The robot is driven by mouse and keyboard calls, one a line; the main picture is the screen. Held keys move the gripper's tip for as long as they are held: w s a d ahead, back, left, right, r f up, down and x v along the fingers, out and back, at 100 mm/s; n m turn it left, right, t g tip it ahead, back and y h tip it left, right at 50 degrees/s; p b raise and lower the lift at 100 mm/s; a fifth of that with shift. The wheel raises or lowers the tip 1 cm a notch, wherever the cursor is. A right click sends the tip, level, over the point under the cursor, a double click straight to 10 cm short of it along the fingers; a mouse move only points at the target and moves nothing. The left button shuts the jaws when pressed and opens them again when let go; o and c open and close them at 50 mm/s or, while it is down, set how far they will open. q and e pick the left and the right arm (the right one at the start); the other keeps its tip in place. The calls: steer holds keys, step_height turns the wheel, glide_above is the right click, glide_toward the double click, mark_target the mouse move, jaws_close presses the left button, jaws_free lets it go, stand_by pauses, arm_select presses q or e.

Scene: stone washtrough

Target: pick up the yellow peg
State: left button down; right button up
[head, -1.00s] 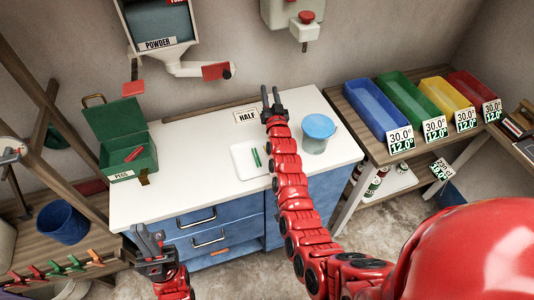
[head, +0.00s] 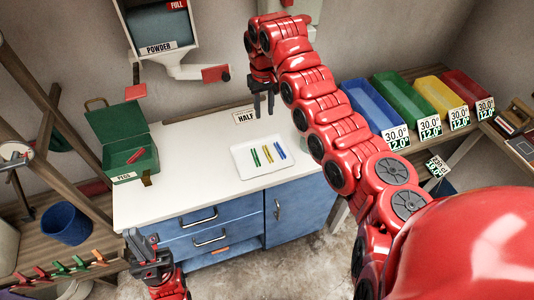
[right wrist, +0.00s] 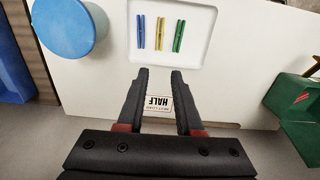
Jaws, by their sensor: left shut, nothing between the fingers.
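The yellow peg (head: 267,153) lies in a white tray (head: 241,161) on the worktop, between a green peg (head: 255,157) and a blue peg (head: 280,150). In the right wrist view the yellow peg (right wrist: 161,34) is also between the blue and green ones, beyond the fingertips. My right gripper (head: 264,114) points down above the worktop, behind the tray in the head view. Its fingers (right wrist: 160,73) are apart with nothing between them. My left gripper (head: 139,238) is shut and empty, low in front of the worktop's left part.
A green open box (head: 130,155) with a red peg stands on the left of the worktop. A round blue-topped container (right wrist: 63,25) stands beside the tray, mostly hidden by my right arm in the head view. Coloured bins (head: 375,105) stand at the right.

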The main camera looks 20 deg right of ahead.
glide_above(265, 147)
steer(key=f, duration=0.9)
steer(key=shift+s+a+f, duration=0.15)
steer(key=shift+a+f, duration=0.05)
steer(key=shift+f, duration=0.1)
steer(key=shift+d+f+p, duration=0.1)
steer(key=shift+f+p, duration=0.45)
steer(key=shift+f, duration=0.5)
steer(key=shift+f+p, duration=0.45)
steer(key=shift+p, duration=0.2)
steer(key=shift+d+f+p, duration=0.15)
steer(key=shift+f+p, duration=0.4)
steer(key=shift+f, duration=1.6)
steer(key=shift+c, duration=0.3)
jaws_close()
